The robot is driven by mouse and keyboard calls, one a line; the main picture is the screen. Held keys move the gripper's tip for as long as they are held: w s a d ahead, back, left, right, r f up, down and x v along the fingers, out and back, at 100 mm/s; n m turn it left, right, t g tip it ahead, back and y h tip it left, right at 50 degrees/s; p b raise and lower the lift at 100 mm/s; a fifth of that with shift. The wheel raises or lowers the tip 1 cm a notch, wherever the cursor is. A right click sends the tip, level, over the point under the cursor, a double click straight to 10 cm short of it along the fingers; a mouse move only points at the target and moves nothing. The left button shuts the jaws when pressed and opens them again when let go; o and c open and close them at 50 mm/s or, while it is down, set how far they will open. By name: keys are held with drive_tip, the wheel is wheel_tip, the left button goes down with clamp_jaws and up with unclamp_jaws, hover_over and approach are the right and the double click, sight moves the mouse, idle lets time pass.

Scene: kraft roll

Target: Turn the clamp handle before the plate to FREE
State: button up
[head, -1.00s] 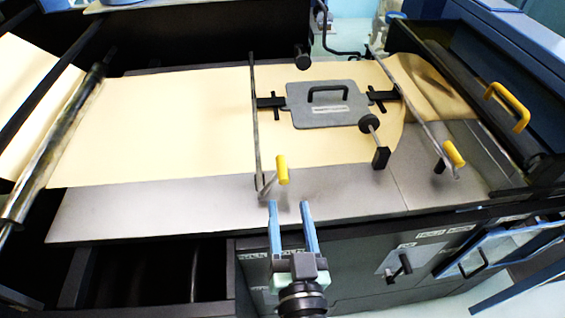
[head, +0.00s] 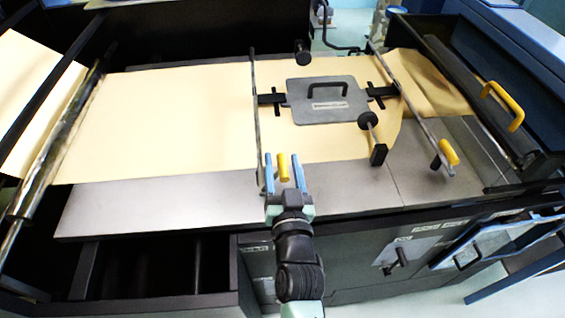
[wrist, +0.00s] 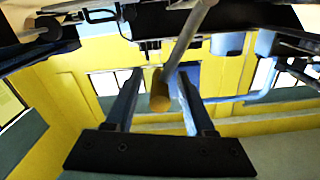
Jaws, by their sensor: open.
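Two yellow clamp handles show in the head view. The left clamp handle (head: 283,167) is at the front end of the clamp bar (head: 256,120) left of the grey plate (head: 328,101). The right clamp handle (head: 449,152) is on the bar to the plate's right. My gripper (head: 284,158) is open, its two blue fingers on either side of the left handle. In the wrist view the handle's yellow end (wrist: 160,92) and grey lever show between the fingers (wrist: 156,98). I cannot tell whether either finger touches it. No FREE mark is readable.
Tan kraft paper (head: 160,120) runs across the grey table (head: 160,208) under the plate. A black knobbed post (head: 372,135) stands at the plate's front right. A yellow grab handle (head: 502,105) is at the far right. The front table strip is mostly clear.

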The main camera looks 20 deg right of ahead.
clamp_jaws()
idle(1.3)
